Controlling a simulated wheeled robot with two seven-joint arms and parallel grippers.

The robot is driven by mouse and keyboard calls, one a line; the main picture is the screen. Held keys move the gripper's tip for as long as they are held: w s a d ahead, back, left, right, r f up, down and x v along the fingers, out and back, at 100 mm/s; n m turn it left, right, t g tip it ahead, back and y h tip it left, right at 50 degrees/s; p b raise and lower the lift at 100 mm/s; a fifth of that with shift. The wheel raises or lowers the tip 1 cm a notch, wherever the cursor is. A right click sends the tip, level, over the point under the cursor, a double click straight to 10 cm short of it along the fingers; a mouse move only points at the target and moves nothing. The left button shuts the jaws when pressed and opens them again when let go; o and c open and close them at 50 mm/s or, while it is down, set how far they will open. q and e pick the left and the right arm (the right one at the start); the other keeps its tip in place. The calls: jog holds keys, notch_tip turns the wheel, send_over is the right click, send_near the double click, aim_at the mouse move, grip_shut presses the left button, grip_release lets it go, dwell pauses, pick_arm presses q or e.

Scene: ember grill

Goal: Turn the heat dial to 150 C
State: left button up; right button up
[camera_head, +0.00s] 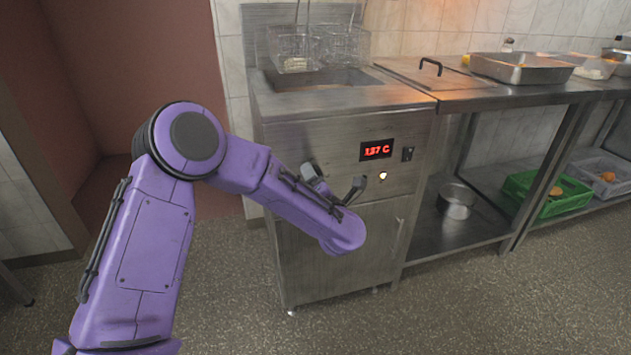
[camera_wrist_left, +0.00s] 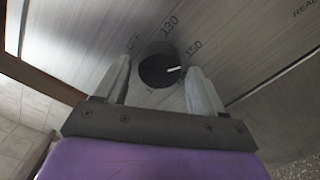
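The heat dial (camera_wrist_left: 158,66) is a round black knob with a white pointer line, on a brushed metal panel marked 130 and 150. In the left wrist view its pointer aims to the right, close to the 150 mark and slightly below the printed number. My left gripper (camera_wrist_left: 159,68) has one finger on each side of the dial, with small gaps visible; I cannot tell whether either finger touches it. In the head view, my purple left arm hides the dial on the front of the fryer (camera_head: 290,135). The red display (camera_head: 376,150) reads about 137 C. My right gripper is not in view.
Wire baskets (camera_head: 293,50) hang above the fryer's well. To the right, a steel counter carries a metal tray (camera_head: 522,68). A pot (camera_head: 456,202) and a green crate (camera_head: 548,195) stand on the shelf below. The floor in front is clear.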

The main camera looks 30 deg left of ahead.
pick_arm(q)
jog(key=v, duration=1)
jog(key=shift+s+d+p, duration=0.15)
jog(key=shift+s+p, duration=0.1)
jog(key=shift+p, duration=0.05)
